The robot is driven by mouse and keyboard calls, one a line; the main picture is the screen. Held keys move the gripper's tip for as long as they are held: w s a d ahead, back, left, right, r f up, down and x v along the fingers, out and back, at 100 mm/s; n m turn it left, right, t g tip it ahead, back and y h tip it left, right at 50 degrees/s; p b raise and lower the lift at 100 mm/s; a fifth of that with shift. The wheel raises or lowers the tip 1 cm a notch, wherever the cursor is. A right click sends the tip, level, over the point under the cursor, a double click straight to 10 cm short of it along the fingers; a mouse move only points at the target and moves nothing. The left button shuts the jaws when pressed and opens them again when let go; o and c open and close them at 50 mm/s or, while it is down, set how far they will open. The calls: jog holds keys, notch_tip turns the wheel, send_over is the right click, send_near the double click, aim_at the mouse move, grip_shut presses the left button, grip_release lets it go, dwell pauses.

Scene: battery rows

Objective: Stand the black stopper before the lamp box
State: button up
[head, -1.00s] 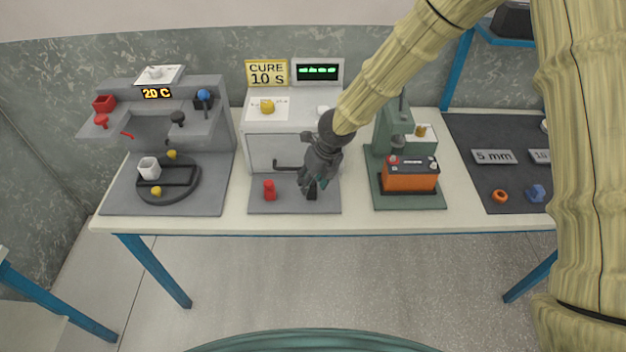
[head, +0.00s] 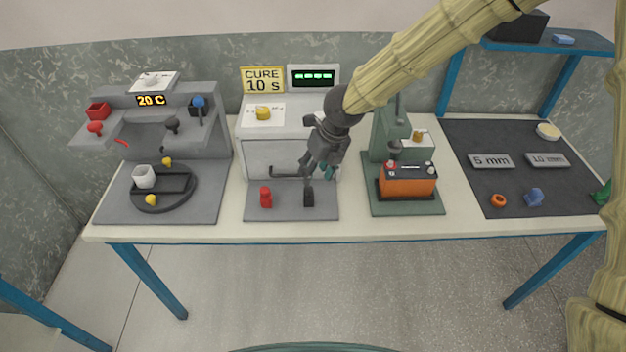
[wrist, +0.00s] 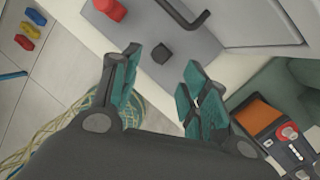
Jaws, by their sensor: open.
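The black stopper (head: 308,197) stands upright on the grey mat (head: 284,212) before the white lamp box (head: 272,157), to the right of a red stopper (head: 266,197). My gripper (head: 311,172) is above and behind the black stopper in the head view, apart from it. In the wrist view the black stopper (wrist: 161,53) shows from above, beyond the gap between the teal fingertips of my gripper (wrist: 160,72). The fingers are spread and hold nothing. The red stopper (wrist: 110,8) is at the top edge there.
The lamp box's dark handle (head: 290,174) juts out over the mat, close to my gripper. An orange battery (head: 407,183) sits on a green press at right. A grey dispenser stand (head: 165,120) with a white cup (head: 144,177) is at left. The table's front strip is clear.

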jog(key=shift+v, duration=2.25)
dwell(0.8)
